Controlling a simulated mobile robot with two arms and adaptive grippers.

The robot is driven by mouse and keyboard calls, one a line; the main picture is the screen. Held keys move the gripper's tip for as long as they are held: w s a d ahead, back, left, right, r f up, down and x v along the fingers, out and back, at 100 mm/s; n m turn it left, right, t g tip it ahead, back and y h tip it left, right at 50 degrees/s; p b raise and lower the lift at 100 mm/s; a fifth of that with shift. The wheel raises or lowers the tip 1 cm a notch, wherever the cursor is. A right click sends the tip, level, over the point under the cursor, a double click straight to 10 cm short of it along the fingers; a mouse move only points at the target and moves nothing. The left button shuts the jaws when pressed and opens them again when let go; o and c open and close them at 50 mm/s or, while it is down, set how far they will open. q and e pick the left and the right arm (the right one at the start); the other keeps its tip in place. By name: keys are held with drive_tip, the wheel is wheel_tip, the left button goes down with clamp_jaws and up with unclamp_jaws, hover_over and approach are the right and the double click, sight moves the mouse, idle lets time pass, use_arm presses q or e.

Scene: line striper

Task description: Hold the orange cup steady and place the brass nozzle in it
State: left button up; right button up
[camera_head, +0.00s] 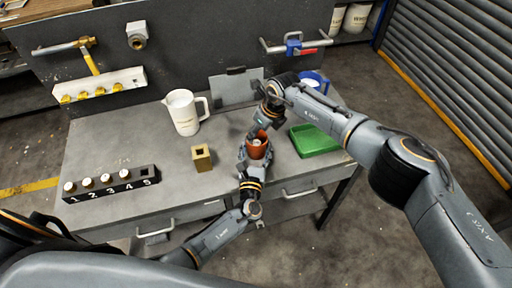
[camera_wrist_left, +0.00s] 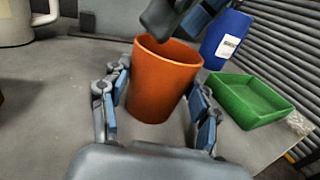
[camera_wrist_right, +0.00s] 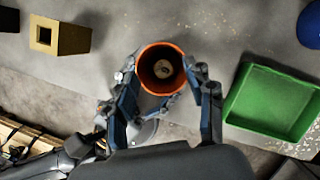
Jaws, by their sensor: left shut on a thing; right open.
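The orange cup (camera_head: 258,150) stands upright near the table's front edge, and my left gripper (camera_head: 254,162) is shut around its sides. In the left wrist view the cup (camera_wrist_left: 160,85) sits between both fingers. My right gripper (camera_head: 260,124) is open and empty just above the cup; it also shows over the rim in the left wrist view (camera_wrist_left: 185,18). In the right wrist view a small round, pale brass piece (camera_wrist_right: 163,69), apparently the brass nozzle, lies inside the cup (camera_wrist_right: 149,87). Its lower part is hidden by the cup.
A green tray (camera_head: 315,140) and a blue container (camera_head: 314,80) stand right of the cup. A brass block with a square hole (camera_head: 201,159), a white pitcher (camera_head: 183,113) and a numbered black rack (camera_head: 112,185) stand left. A grey panel (camera_head: 234,90) rises behind.

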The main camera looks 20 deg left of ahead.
drive_tip(key=v, duration=1.2)
use_arm(q)
drive_tip(key=o, duration=1.2)
drive_tip(key=v, duration=1.2)
